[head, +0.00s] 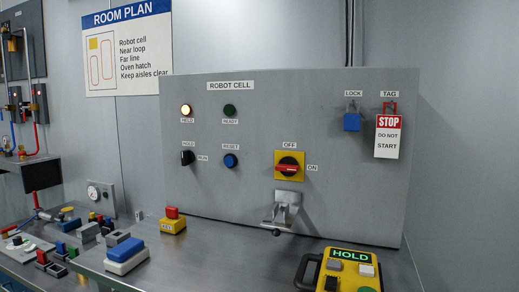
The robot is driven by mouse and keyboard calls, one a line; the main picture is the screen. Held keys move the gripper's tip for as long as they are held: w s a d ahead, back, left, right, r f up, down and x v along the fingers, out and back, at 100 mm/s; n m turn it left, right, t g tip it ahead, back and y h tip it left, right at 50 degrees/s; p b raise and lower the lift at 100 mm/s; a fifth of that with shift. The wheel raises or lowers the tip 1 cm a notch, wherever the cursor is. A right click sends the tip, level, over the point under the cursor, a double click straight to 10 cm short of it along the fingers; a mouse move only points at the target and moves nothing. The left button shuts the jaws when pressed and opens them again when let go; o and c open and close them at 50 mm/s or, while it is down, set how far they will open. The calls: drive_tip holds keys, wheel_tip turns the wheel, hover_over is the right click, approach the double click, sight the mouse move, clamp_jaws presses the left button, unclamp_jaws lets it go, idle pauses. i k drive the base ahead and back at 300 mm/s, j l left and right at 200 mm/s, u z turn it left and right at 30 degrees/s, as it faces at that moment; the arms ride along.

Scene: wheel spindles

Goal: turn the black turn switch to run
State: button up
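The black turn switch (187,158) is on the left part of the grey ROBOT CELL panel (330,110). A HOLD label sits above it and a RUN label to its right. The knob is small here; it looks roughly upright, toward HOLD, but its pointer is hard to read. The HELD lamp (186,110) above it glows amber. The green READY lamp (229,111) looks dark. My gripper is not in view, and nothing covers the switch.
A blue RESET button (230,161) is right of the switch. A red-and-yellow rotary switch (288,166) is farther right, above a protruding metal fitting (283,212). Below stand a red-and-yellow button box (172,220), a blue-topped block (126,254) and a yellow HOLD pendant (347,270).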

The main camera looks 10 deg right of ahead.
sight(187, 157)
drive_tip(key=i, duration=0.9)
drive_tip(key=u, duration=0.05)
